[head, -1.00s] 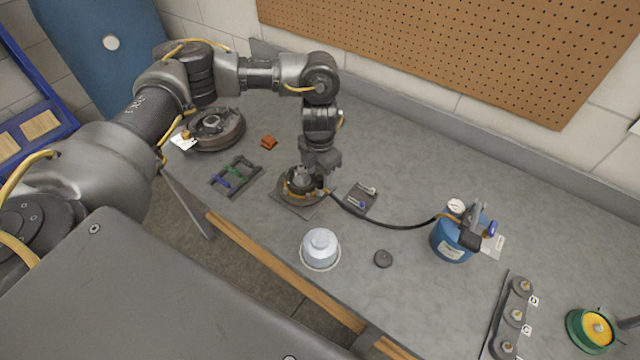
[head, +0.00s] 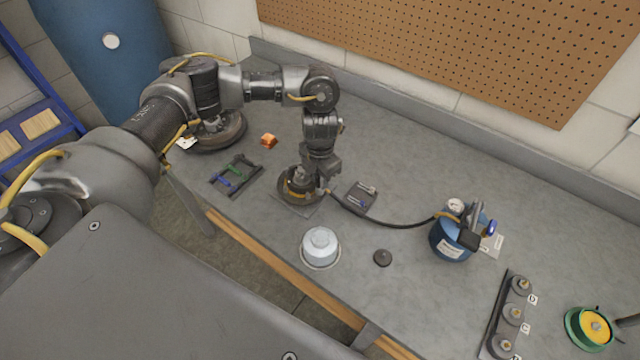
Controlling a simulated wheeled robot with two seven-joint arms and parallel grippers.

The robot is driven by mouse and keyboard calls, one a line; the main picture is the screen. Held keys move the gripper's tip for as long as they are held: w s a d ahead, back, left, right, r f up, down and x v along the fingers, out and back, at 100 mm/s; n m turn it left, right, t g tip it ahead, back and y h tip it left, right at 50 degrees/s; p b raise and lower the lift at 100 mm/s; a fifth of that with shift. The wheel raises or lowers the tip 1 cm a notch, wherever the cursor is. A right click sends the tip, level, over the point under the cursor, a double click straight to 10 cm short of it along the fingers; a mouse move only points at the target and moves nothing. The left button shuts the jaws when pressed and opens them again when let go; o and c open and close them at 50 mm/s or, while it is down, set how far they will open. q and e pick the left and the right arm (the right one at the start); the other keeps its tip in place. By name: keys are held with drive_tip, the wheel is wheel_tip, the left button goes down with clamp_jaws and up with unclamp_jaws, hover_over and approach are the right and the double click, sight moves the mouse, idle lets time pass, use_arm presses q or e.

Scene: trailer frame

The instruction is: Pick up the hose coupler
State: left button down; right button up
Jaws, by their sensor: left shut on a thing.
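The black hose (head: 385,224) runs from the blue tank (head: 452,240) leftward along the bench to the round dark fitting on a square plate (head: 300,186). The hose coupler (head: 328,191) is the small piece at the hose's left end, at the fitting's right side, mostly hidden by my gripper. My left gripper (head: 325,180) points down there and is shut on the coupler. I cannot tell whether the coupler still touches the fitting. My right gripper is out of view.
A small dark tray with little parts (head: 361,196) lies just right of the gripper. A rack (head: 236,175), an orange block (head: 268,140) and a drum (head: 218,132) are left. The back right bench is clear.

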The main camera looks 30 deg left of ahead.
use_arm(q)
drive_tip(key=shift+w+r+b, duration=0.1)
drive_tip(key=shift+r+b, duration=0.3)
drive_tip(key=shift+r, duration=0.45)
drive_tip(key=s+d+r+b, duration=0.1)
drive_tip(key=s+d+r, duration=0.3)
drive_tip(key=r, duration=0.3)
drive_tip(key=s+d+r+b, duration=0.1)
drive_tip(key=s+d+r, duration=0.4)
drive_tip(key=s+r, duration=0.1)
drive_tip(key=shift+s+d+r, duration=0.2)
drive_tip(key=shift+s+r, duration=0.1)
drive_tip(key=shift+r, duration=0.45)
